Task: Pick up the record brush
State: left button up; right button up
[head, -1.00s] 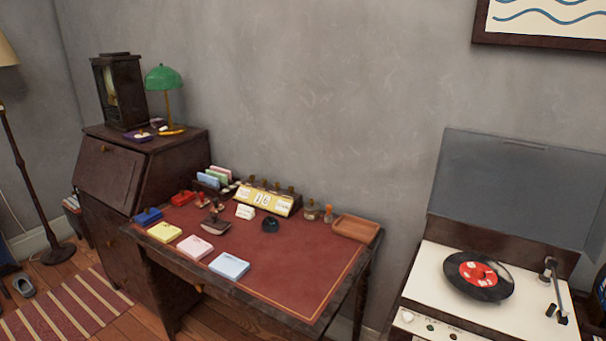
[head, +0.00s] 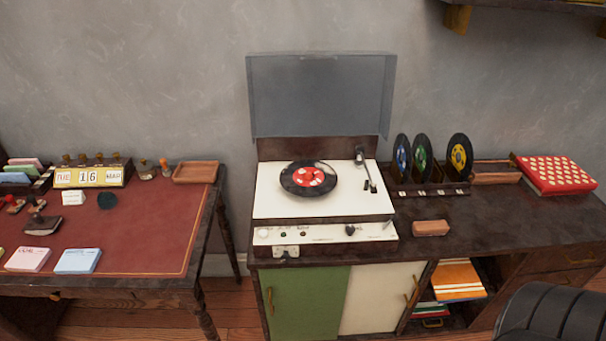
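A small reddish-brown block (head: 430,228), which looks like the record brush, lies on the dark cabinet top (head: 480,226). It is just right of the record player (head: 325,190), near the cabinet's front edge, and nothing touches it from above. Its underside is hidden. Neither of my grippers is in view.
The player's lid is up and a black record (head: 294,180) with a red label lies on it. Several upright records (head: 459,156) stand behind the block. A red patterned box (head: 556,175) is at right. A dark ribbed shape (head: 555,315) fills the lower right corner.

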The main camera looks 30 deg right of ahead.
aim_at(438, 227)
jog(key=z, duration=2.05)
